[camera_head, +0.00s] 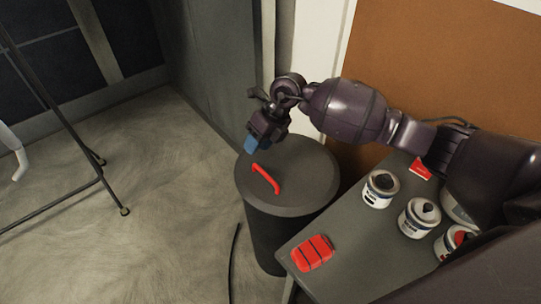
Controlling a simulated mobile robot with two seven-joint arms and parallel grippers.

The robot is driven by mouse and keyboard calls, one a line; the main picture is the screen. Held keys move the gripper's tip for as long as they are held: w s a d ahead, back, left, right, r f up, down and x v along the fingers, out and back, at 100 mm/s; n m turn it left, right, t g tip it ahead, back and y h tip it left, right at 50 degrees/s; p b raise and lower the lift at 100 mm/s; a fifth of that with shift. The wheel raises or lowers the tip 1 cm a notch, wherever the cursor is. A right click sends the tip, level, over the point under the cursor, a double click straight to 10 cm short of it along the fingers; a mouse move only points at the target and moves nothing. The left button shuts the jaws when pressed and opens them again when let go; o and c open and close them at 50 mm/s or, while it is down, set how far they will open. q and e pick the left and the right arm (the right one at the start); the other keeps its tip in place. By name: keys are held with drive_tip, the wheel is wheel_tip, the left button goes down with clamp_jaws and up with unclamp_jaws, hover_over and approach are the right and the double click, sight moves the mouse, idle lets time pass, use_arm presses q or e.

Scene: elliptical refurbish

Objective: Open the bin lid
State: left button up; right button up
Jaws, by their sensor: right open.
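The bin (265,238) is a dark grey cylinder standing on the floor in the middle of the head view. Its round grey lid (300,182) lies flat on top and looks closed. A red bar handle (266,179) is fixed on the lid, left of its middle. My right gripper (251,146) is over the lid's far left edge, just beyond the handle's far end. It is open and holds nothing; its blue fingertips appear apart from the handle. The exact height above the lid cannot be told. My left gripper is not in view.
A grey table (345,255) stands right of the bin, with several paint cans (380,189) and a red block-like case (312,253) on it. A brown board (420,65) leans behind. A black stand (100,180) is at left.

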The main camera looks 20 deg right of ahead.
drive_tip(key=d+f+g+h, duration=0.1)
drive_tip(key=d+f+h, duration=0.15)
drive_tip(key=d, duration=0.25)
drive_tip(key=b, duration=0.2)
hover_over(271, 174)
drive_tip(key=s+a, duration=0.2)
drive_tip(key=s, duration=0.2)
drive_tip(key=shift+m+h, duration=0.3)
drive_tip(key=shift+h, duration=0.15)
drive_tip(key=f, duration=0.9)
drive_tip(key=shift+d+f, duration=0.2)
drive_tip(key=shift+f, duration=0.1)
clamp_jaws()
